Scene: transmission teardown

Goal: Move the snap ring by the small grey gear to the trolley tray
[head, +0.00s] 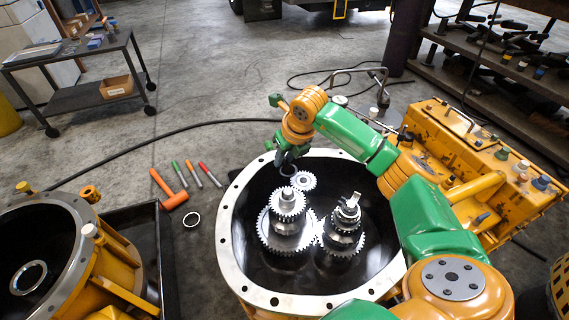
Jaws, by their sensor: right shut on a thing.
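My right gripper (283,158) reaches over the far rim of the open housing, pointing down. It is shut on a small dark ring, which looks like the snap ring (288,171). The ring is beside the small grey gear (304,181), slightly left of and above it in the picture; whether they touch is unclear. The fingers are small and partly hidden by the wrist. The trolley (66,62) stands far off at the upper left, with a flat grey tray (33,54) on its top shelf. My left gripper is out of view.
Two gear stacks (285,222) (343,228) stand inside the housing (228,240). A cable crosses the floor. A yellow machine (450,145) stands at right.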

